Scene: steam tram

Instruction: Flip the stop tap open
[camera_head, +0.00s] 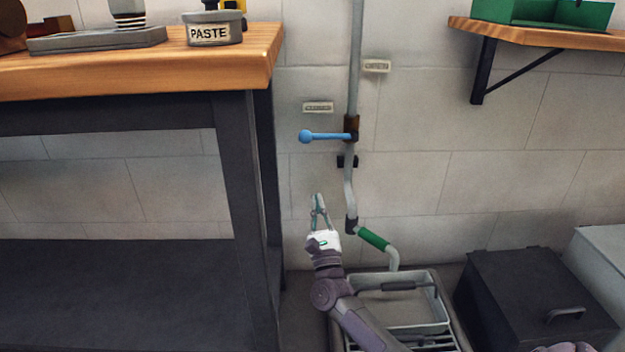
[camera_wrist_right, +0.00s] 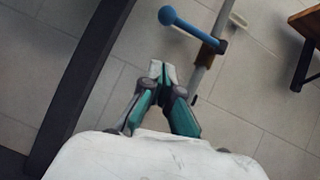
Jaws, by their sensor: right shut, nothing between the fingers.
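The stop tap is a blue lever (camera_head: 328,136) with a round ball end, mounted on a brown valve body (camera_head: 351,128) on a grey vertical pipe (camera_head: 355,60). The lever points left, about level, across the pipe. My right gripper (camera_head: 317,198) is shut and empty, below the lever and left of the pipe, apart from both. In the right wrist view the lever (camera_wrist_right: 192,27) shows beyond the shut fingertips (camera_wrist_right: 163,68). My left gripper is not in view.
A workbench (camera_head: 270,62) with a paste pot (camera_head: 215,30) stands at left. A shelf (camera_head: 540,36) juts out at upper right. A grey basin (camera_head: 400,320) and a dark box (camera_head: 535,300) lie below.

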